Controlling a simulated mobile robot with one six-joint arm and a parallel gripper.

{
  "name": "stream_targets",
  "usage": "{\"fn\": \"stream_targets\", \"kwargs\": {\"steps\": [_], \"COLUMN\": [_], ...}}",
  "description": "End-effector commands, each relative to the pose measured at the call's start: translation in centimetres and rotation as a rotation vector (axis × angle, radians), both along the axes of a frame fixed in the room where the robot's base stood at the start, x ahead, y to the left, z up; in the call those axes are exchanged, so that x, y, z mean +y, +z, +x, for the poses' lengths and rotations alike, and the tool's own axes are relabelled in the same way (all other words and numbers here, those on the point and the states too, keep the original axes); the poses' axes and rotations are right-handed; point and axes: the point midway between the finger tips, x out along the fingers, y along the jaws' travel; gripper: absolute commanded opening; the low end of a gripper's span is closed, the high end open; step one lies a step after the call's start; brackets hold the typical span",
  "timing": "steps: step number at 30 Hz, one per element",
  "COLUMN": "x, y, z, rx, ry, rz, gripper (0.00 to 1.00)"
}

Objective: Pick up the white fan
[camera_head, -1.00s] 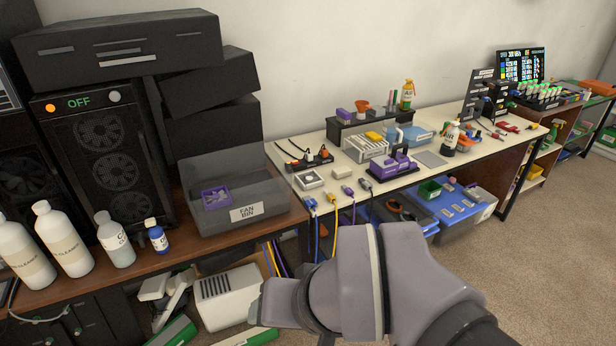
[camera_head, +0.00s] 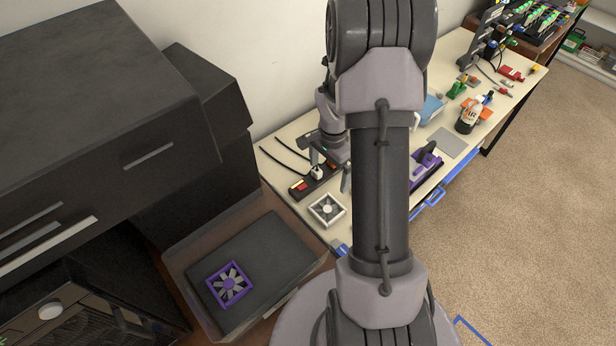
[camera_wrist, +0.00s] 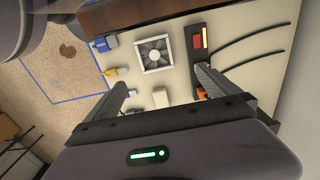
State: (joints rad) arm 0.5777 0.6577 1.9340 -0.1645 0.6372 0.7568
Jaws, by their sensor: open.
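The white fan (camera_head: 326,209) is a square frame with a grey rotor, lying flat on the cream table near its left front corner. In the wrist view the white fan (camera_wrist: 153,55) shows whole, just beyond the fingertips. My gripper (camera_head: 330,172) is open and empty above the table, behind the fan in the head view. In the wrist view my gripper (camera_wrist: 160,80) has its fingers spread wider than the fan looks. My arm hides part of the table in the head view. The gap between fingertips and fan is hard to judge.
A power strip (camera_head: 315,180) with plugs and cables lies beside the fan. Coloured connectors (camera_wrist: 107,41) lie on its other side in the wrist view. A fan bin (camera_head: 298,292) holding a purple fan (camera_head: 229,284) stands on the brown desk at left. A purple part (camera_head: 425,168) lies further right.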

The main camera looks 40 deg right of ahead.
Motion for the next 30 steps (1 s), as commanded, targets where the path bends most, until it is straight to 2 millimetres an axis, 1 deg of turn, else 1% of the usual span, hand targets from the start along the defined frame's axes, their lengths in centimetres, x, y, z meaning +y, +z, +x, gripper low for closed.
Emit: {"fn": "stream_targets", "kwargs": {"steps": [1, 6, 10, 12, 17, 21, 24, 29, 30], "x": [0.1, 0.2, 0.2, 0.2, 0.2, 0.4, 0.4, 0.3, 0.3], "y": [-1.7, -7.1, -10.1, -11.0, -12.3, -15.1, -16.7, -16.5, -16.5], "z": [-0.1, -0.2, -0.2, -0.1, -0.3, -0.7, -0.7, -0.6, -0.6], "rx": [0.003, 0.003, 0.002, 0.001, 0.001, 0.002, 0.001, 0.000, 0.000], "ry": [0.001, 0.003, 0.004, 0.004, 0.004, 0.004, 0.004, 0.004, 0.004], "rz": [0.002, 0.003, 0.002, 0.002, 0.001, 0.002, 0.001, 0.000, 0.000], "gripper": [1.00, 1.00, 1.00, 1.00, 1.00, 1.00, 1.00, 1.00, 0.98]}}
